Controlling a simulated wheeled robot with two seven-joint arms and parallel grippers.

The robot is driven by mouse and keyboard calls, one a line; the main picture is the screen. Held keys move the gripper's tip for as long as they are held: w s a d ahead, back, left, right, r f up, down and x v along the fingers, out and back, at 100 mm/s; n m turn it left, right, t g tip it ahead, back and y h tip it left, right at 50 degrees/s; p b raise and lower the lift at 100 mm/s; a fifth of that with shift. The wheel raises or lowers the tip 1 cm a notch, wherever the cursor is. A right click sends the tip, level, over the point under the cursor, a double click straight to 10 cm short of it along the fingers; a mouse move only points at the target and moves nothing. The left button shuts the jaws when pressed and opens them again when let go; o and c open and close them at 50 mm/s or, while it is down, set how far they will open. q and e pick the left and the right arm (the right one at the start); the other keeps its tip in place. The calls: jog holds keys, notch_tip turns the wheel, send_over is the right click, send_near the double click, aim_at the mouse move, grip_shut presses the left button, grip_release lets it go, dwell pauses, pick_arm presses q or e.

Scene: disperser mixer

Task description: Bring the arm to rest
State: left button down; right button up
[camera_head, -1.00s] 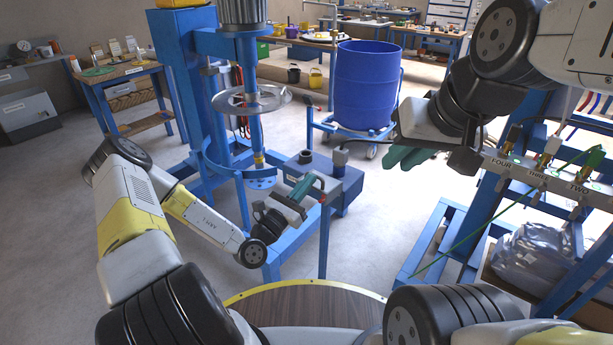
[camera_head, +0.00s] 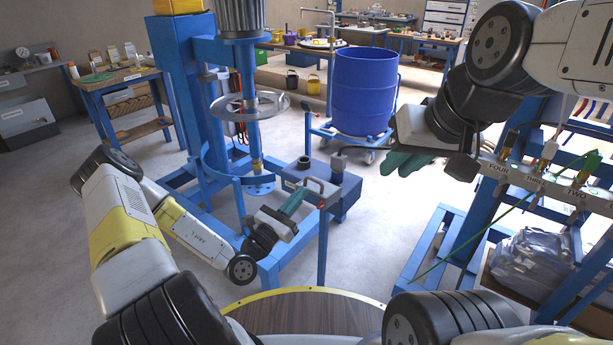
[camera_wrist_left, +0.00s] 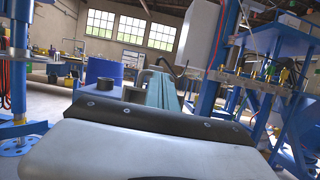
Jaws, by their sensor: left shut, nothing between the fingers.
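My left gripper (camera_head: 300,196) has teal fingers that are shut with nothing between them. It is in front of the blue mixer frame, near the control box (camera_head: 346,190) with its grey handle. The shut teal fingers also show in the left wrist view (camera_wrist_left: 161,90). My left arm is bent, with its elbow at the left. My right gripper (camera_head: 404,163) has teal fingers too, near the valve manifold. Its fingertips are seen side-on and partly hidden by the wrist, so its opening is unclear.
A blue drum (camera_head: 365,92) on a cart is further back. The labelled valve manifold (camera_head: 540,178) is at the right. Open floor lies left of the mixer.

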pick_arm(q)
jog(key=s+d+r+m+g+h, duration=0.1)
jog(key=s+d+r+m+g, duration=0.1)
jog(key=s+r+m+g, duration=0.6)
jog(key=s+d+r+m+g, duration=0.2)
jog(key=s+r+m+g, duration=0.1)
jog(key=s+m+g, duration=1)
jog(key=a+r+m+t+y, duration=0.8)
jog(key=a+r+t+y, duration=0.2)
jog(key=a+r, duration=0.3)
jog(key=shift+s+a+r+y, duration=0.25)
jog(key=shift+s+a+y, duration=0.1)
jog(key=shift+a+y, duration=0.6)
dwell(0.7)
